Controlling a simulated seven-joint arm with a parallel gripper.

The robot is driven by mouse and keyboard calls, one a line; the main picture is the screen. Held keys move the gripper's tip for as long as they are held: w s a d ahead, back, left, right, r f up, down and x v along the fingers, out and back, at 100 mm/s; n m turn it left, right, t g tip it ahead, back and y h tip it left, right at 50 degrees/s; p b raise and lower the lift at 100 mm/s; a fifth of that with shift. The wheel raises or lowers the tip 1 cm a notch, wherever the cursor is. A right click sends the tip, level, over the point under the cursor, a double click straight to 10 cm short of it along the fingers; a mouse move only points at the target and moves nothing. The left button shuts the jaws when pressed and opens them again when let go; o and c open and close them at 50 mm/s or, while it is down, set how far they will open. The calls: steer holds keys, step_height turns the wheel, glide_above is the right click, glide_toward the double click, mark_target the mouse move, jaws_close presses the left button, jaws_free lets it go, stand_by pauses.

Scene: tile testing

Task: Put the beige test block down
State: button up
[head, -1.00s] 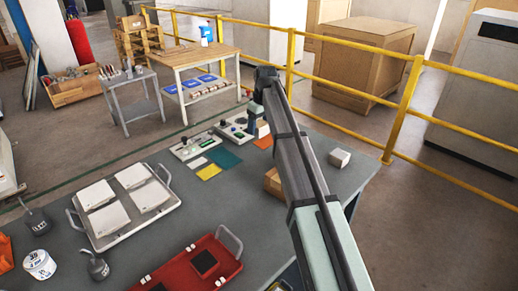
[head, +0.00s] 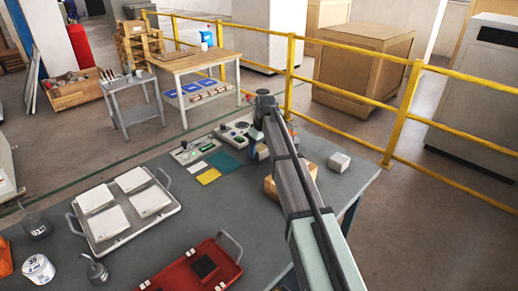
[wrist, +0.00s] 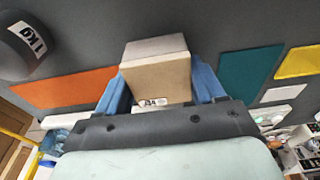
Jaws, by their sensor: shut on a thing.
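The beige test block (wrist: 155,78) is between the two blue fingers of my gripper (wrist: 160,92) in the wrist view. My gripper is shut on it, and a small printed label shows on its near edge. The grey table top shows beyond the block; I cannot tell whether the block touches it. An orange mat (wrist: 62,88) lies to the left of the block and a teal mat (wrist: 250,78) to the right. In the head view my arm hides most of the gripper and the block.
A dark 1 kg weight (wrist: 25,50) stands left of the gripper. A pale block (head: 339,162) sits near the table's right edge. A tile tray (head: 88,246), a red tray (head: 228,272) and small instruments (head: 187,155) are on the table. A yellow railing (head: 400,115) runs behind.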

mark_target(262, 149)
steer(key=shift+f, duration=0.55)
steer(key=o, duration=1.3)
steer(key=shift+o, duration=0.2)
steer(key=shift+r, duration=0.1)
step_height(262, 149, up, 13)
steer(key=s+d, duration=0.1)
steer(key=shift+s+d, duration=0.15)
